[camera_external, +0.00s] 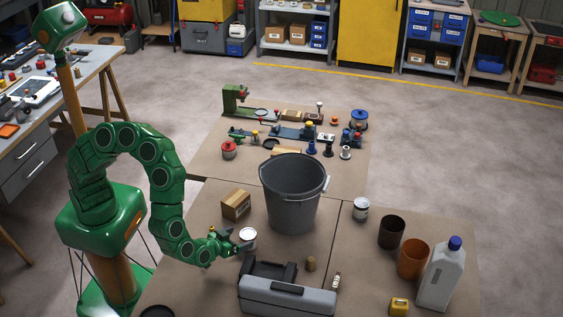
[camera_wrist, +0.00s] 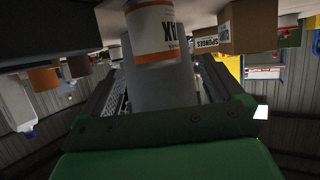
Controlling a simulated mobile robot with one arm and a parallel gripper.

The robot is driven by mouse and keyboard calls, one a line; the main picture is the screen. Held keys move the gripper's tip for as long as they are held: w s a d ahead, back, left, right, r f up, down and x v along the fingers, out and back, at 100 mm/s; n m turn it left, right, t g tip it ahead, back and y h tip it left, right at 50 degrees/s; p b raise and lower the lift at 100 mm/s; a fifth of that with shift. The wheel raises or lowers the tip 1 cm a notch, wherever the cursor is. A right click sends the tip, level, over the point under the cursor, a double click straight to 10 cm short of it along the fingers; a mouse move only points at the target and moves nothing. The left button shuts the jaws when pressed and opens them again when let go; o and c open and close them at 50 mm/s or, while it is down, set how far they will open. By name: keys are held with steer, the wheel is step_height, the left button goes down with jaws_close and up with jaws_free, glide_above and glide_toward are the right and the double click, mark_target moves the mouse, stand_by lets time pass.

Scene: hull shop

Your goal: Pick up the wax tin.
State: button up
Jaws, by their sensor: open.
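The wax tin (camera_external: 248,236) is a small pale tin standing on the brown work table, left of the grey bucket. In the wrist view, which looks upside down, the tin (camera_wrist: 153,32) shows a white and orange label with part of the word WAX. My gripper (camera_external: 238,245) is low over the table, right beside the tin. In the wrist view, my gripper (camera_wrist: 163,82) is open, with a finger on either side of the tin's line. I cannot tell whether the fingers touch the tin or how far they reach around it.
The grey bucket (camera_external: 292,197) stands close behind the tin. A cardboard box (camera_external: 236,204) stands to its left, also seen in the wrist view (camera_wrist: 252,25). A grey toolbox (camera_external: 286,296) lies in front.

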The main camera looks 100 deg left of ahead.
mark_target(248, 236)
steer(key=shift+d+f+x, duration=0.1)
steer(key=shift+f+x, duration=0.05)
steer(key=shift+x, duration=0.85)
steer(key=shift+d+f+x, duration=0.1)
steer(key=shift+f+x, duration=0.05)
steer(key=shift+x, duration=0.85)
steer(key=shift+d+f+x, duration=0.1)
steer(key=shift+f+x, duration=0.05)
steer(key=shift+x, duration=0.9)
steer(key=c, duration=1.3)
steer(key=shift+o, duration=0.2)
steer(key=shift+w+r, duration=0.1)
